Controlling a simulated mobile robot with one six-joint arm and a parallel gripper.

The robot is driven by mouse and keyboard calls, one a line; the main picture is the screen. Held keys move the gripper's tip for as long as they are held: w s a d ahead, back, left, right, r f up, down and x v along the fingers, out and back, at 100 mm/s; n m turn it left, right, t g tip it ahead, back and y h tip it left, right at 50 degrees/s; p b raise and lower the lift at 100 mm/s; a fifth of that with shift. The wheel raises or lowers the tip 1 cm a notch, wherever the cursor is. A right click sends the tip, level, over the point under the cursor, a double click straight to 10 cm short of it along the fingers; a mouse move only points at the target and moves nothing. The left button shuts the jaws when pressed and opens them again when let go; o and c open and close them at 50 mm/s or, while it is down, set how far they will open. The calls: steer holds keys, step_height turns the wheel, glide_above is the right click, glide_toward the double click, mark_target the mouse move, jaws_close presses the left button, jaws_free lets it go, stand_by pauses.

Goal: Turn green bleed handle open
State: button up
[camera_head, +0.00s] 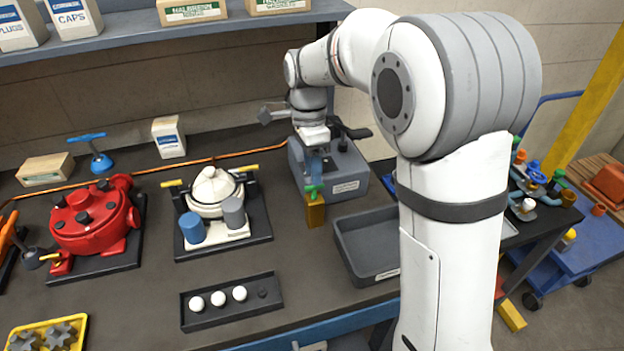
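The green bleed handle (314,189) is a small T-shaped piece on top of a yellow-brown block (315,212), in front of a grey box (345,172) with a label. My gripper (316,172) points down just above and behind the green handle, in front of the grey box. Its fingers are small and blend with the box, so I cannot tell whether they are open or shut, or whether they touch the handle.
A grey tray (352,262) lies right of the block. A white motor (214,190) with two cylinders and a red motor (90,222) stand to the left. A black tray (232,312) with white balls is at the front. Bare bench lies between them.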

mark_target(314, 192)
steer(key=shift+s+d+f, duration=0.1)
steer(key=shift+s+f, duration=0.1)
steer(key=shift+f, duration=0.7)
steer(key=shift+s+d+f, duration=0.1)
steer(key=shift+s+f, duration=0.05)
steer(key=shift+f, duration=0.75)
